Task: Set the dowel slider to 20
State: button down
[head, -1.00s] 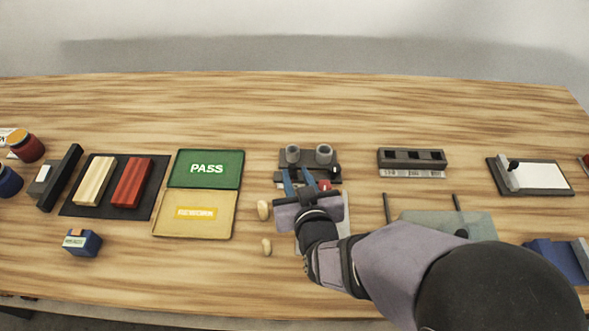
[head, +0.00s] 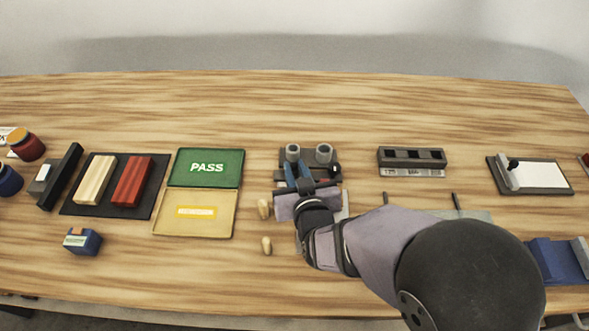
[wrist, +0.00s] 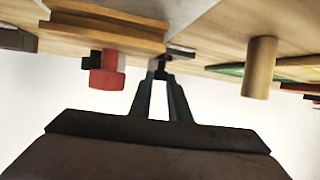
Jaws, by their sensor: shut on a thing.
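A dark fixture (head: 310,155) with two grey cups stands at mid-table in the head view; I take it to hold the dowel slider, but no number on it is readable. My gripper (head: 297,167) reaches over its front with its blue fingers close together. In the wrist view the fingertips (wrist: 160,76) are shut on a small dark part, mostly hidden between them. A red knob (wrist: 106,72) sits left of the fingers, apart from them. A wooden dowel (wrist: 260,68) stands to the right in the wrist view. The slider's scale and setting cannot be read.
Two small wooden pieces (head: 266,245) lie left of my gripper. The green PASS tray (head: 207,154) and yellow tray (head: 165,226) are further left. A dark slotted block (head: 411,154) with a scale strip stands to the right. The back of the table is clear.

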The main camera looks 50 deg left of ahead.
jog(key=shift+w+d, duration=0.2)
jog(key=shift+d, duration=0.05)
jog(key=c, duration=1.9)
grip_release()
jog(key=shift+b+v, duration=0.35)
jog(key=shift+v, duration=3.3)
jog(key=shift+r, duration=0.1)
